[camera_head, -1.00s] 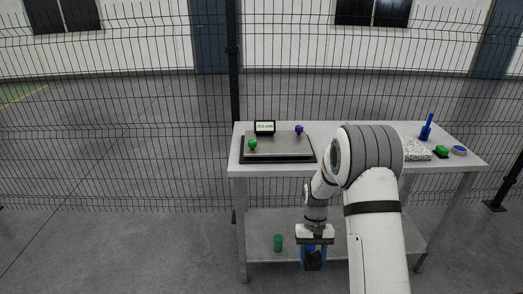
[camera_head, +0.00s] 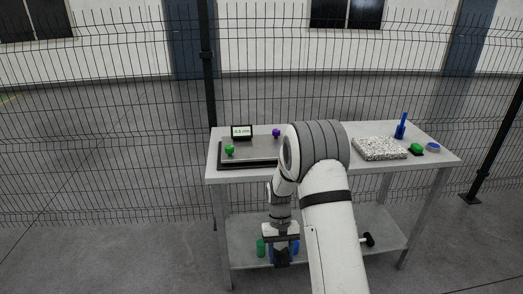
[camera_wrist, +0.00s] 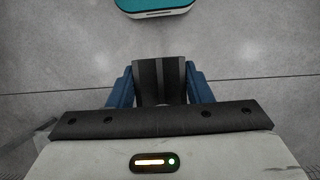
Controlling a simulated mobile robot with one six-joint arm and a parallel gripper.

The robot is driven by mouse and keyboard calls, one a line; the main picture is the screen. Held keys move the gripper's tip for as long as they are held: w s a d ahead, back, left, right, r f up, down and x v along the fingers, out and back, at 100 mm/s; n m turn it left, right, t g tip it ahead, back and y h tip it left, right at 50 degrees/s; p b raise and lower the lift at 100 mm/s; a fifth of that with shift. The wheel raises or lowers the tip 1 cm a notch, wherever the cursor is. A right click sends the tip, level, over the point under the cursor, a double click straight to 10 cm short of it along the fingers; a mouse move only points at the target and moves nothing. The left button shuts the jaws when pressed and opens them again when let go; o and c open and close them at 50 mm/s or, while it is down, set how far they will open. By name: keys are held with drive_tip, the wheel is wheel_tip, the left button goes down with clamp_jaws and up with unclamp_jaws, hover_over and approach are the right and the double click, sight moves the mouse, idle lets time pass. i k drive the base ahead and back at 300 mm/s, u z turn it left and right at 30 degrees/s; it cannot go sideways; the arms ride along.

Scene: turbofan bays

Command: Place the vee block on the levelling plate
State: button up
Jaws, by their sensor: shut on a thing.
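The dark grey vee block (camera_wrist: 160,78), with a groove along it, is held between the blue fingers of my gripper (camera_wrist: 160,90) in the wrist view. In the head view my gripper (camera_head: 282,254) points down in front of the bench, below the top's height, and the dark block shows at its end. The levelling plate (camera_head: 256,149) is a grey plate on a black base at the left of the bench top. It has a green knob (camera_head: 229,150), a purple knob (camera_head: 276,133) and a small display (camera_head: 241,131). My arm hides its right end.
The bench top (camera_head: 343,131) also carries a speckled slab (camera_head: 379,148), a blue upright tool (camera_head: 401,126), a green button (camera_head: 416,148) and a blue ring (camera_head: 433,147). The lower shelf (camera_head: 338,255) holds a green cylinder (camera_head: 261,247) and a black-headed tool (camera_head: 367,240). A mesh fence stands behind.

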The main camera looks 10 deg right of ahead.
sight(266, 151)
drive_tip(key=i, duration=0.9)
